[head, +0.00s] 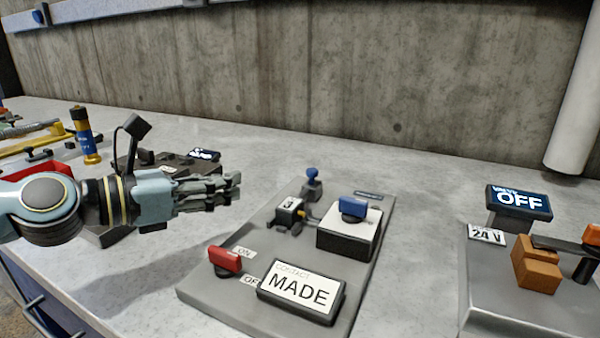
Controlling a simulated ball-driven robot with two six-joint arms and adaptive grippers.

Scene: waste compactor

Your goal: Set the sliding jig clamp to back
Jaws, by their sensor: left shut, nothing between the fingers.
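My left gripper (236,186) reaches in from the left above the bench, its fingers shut and empty, pointing right. Behind it sits a dark device (175,162) with a small lit sign (204,155) whose text is too small to read surely. My gripper and wrist hide part of this device. I cannot tell for sure which part is the sliding jig clamp. To the right, a grey plate (235,287) carries a black block with a white top (349,232) and a blue knob (354,207). My fingertips are apart from the plate. My right gripper is not in view.
The plate also holds a red ON/OFF switch (225,259), a sign reading MADE (300,291) and a small blue knob (312,172).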

